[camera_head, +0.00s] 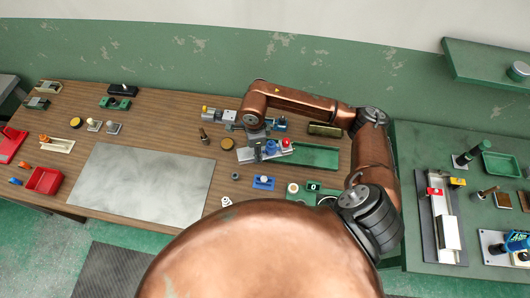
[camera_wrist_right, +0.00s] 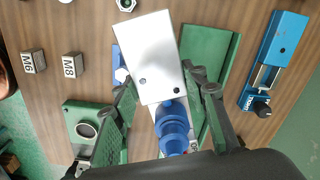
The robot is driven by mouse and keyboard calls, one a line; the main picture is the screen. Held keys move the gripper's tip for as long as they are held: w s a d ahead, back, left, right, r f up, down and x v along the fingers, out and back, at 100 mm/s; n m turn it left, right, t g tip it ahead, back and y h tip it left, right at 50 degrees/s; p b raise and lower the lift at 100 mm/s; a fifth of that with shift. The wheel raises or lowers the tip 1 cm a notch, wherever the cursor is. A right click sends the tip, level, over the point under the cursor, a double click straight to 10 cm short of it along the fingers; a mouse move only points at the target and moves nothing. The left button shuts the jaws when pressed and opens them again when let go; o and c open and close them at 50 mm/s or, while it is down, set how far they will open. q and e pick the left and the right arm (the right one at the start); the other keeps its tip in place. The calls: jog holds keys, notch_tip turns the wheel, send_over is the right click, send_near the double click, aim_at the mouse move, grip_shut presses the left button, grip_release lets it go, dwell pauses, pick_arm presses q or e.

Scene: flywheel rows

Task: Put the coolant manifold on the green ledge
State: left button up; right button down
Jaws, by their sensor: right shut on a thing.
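The coolant manifold appears to be the silver block with a blue fitting and a red cap (camera_head: 287,145). In the right wrist view its bright metal face (camera_wrist_right: 152,60) and blue fitting (camera_wrist_right: 173,128) lie between the fingers. My right gripper (camera_head: 257,147) is shut on it, above or at the table; the gap below cannot be judged. The fingers also show in the wrist view (camera_wrist_right: 164,92). A green tray-like surface (camera_head: 318,158) lies right beside the manifold. A green wall shelf (camera_head: 480,68) is at the upper right. My left gripper is out of view.
The wooden table holds a grey metal sheet (camera_head: 145,185), a red bin (camera_head: 44,181) and a blue part (camera_head: 263,183). A blue device (camera_wrist_right: 275,62) lies right of the gripper in the wrist view. A green side table (camera_head: 415,258) at right carries several parts.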

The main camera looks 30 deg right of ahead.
aim_at(263, 154)
jog(key=d+f, duration=0.1)
jog(key=f, duration=0.1)
jog(key=w+d+f+p, duration=0.1)
jog(key=f, duration=0.2)
jog(key=d+f+p, duration=0.1)
jog(key=f, duration=0.1)
jog(key=shift+w+d+f, duration=0.15)
jog(key=shift+d+f, duration=0.05)
jog(key=shift+d, duration=0.2)
jog(key=shift+f, duration=0.4)
jog(key=shift+f, duration=0.1)
jog(key=c, duration=1.2)
grip_release()
jog(key=shift+o, duration=0.2)
